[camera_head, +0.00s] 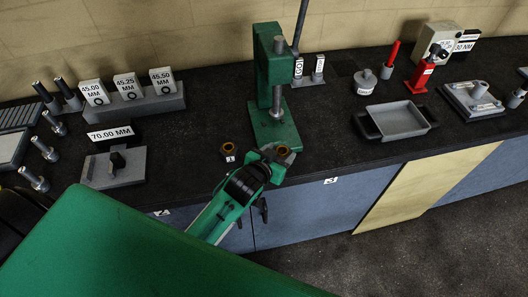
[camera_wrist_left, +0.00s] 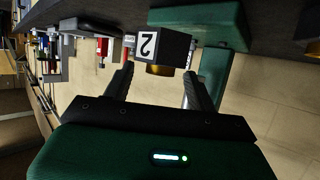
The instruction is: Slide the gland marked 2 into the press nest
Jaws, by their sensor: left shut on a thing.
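The gland marked 2 (camera_wrist_left: 176,46) is a dark block with a white label and a brass ring. My left gripper (camera_wrist_left: 159,78) is shut on it, one finger on each side. In the head view, the gland (camera_head: 283,152) and my left gripper (camera_head: 268,164) are at the front edge of the green press (camera_head: 268,62), over its base (camera_head: 272,127). I cannot tell whether the gland touches the base. The press nest is not clearly distinguishable. The gland marked 1 (camera_head: 230,152) stands on the bench left of the held gland. My right gripper is not in view.
Left of the press are a block of labelled gauges (camera_head: 134,103) and a 70.00 MM fixture (camera_head: 114,167). A grey tray (camera_head: 401,119) and a red bottle jack (camera_head: 420,77) stand to the right. Bare bench lies between the press and the tray.

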